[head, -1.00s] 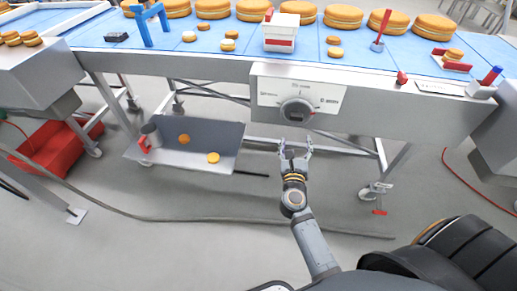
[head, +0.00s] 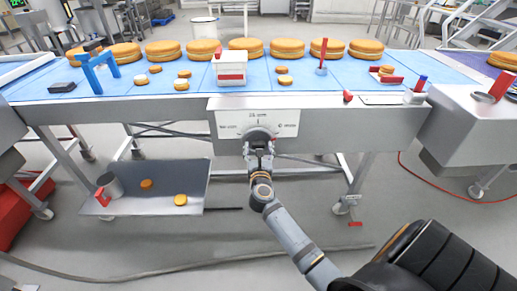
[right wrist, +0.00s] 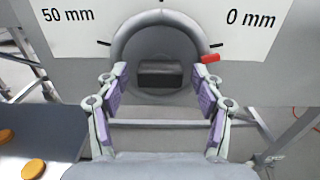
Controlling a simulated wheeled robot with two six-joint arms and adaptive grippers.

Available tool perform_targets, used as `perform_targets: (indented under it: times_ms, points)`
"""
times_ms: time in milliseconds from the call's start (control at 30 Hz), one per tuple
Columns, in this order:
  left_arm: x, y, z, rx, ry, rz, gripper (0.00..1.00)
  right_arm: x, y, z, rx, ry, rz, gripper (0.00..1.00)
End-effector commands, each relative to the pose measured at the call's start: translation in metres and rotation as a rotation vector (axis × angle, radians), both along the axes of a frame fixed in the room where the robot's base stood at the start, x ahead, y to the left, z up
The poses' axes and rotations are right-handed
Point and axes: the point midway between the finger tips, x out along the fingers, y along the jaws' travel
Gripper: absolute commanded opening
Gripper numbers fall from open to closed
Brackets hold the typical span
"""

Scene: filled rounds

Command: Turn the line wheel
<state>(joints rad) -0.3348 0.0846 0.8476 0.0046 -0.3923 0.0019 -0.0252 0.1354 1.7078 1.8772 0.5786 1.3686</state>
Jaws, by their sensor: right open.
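The line wheel (head: 258,133) is a round grey knob on a white scale plate (head: 232,124) on the conveyor's front. In the right wrist view the wheel (right wrist: 160,35) shows a wide ring with a dark block across its middle. Its red pointer (right wrist: 209,57) points right, near a black mark below the "0 mm" label; "50 mm" is at the left. My right gripper (head: 258,148) is in front of the wheel. In the right wrist view the gripper (right wrist: 158,76) is open, its purple pads either side of the wheel's lower part. I cannot tell whether they touch it. My left gripper is out of view.
The blue belt (head: 130,95) above carries a row of large filled rounds (head: 252,45), smaller rounds and a white-red box (head: 231,68). The floor below is mostly clear.

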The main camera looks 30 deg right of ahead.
Motion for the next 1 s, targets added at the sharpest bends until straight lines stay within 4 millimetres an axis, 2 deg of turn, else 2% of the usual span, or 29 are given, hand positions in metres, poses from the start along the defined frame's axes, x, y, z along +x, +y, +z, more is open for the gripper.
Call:
perform_targets:
  times_ms: [200,233,600,900,1000]
  points:
    - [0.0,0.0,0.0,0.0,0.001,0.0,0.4,0.0,0.0,0.0,0.001,0.001,0.0,0.68]
    - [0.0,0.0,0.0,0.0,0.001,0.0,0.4,0.0,0.0,0.0,0.001,0.001,0.0,0.65]
    - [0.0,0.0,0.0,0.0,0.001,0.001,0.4,0.0,0.0,0.0,0.0,0.0,0.001,0.15]
    - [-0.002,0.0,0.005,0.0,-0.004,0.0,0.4,0.0,0.0,0.001,-0.03,0.02,0.001,0.14]
    - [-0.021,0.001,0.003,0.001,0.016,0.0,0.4,0.0,0.0,0.002,-0.069,0.043,0.001,0.14]
